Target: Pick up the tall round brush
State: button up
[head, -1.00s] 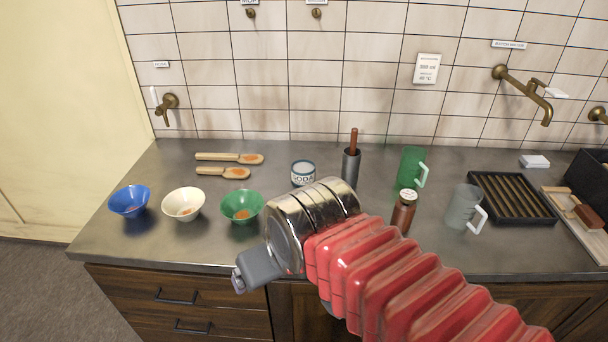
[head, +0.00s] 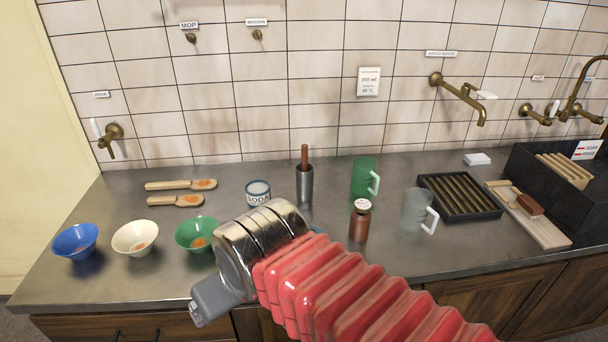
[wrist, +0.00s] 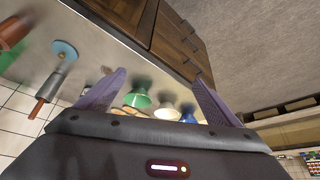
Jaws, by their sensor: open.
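The tall round brush (head: 305,183) stands upright on the counter, a dark grey cylinder with a brown handle on top. It lies behind my arm in the head view, right of the soda tin (head: 258,192). In the wrist view the brush (wrist: 49,88) shows at the left, tilted in the picture, outside the space between the fingers. My gripper (wrist: 160,74) is open and empty, its two fingers spread. In the head view only its grey body shows, low at the counter's front edge, left of and well apart from the brush.
Blue, cream and green bowls (head: 198,234) stand at the left, with two wooden scoops (head: 180,185) behind. A brown bottle (head: 360,222), green mug (head: 364,176) and clear mug (head: 415,208) stand right of the brush. A blue disc (wrist: 65,50) lies near it.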

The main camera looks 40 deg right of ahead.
aim_at(304, 147)
jog(key=z, duration=0.7)
jog(key=k, duration=0.2)
jog(key=z, duration=0.45)
jog(key=i, duration=0.5)
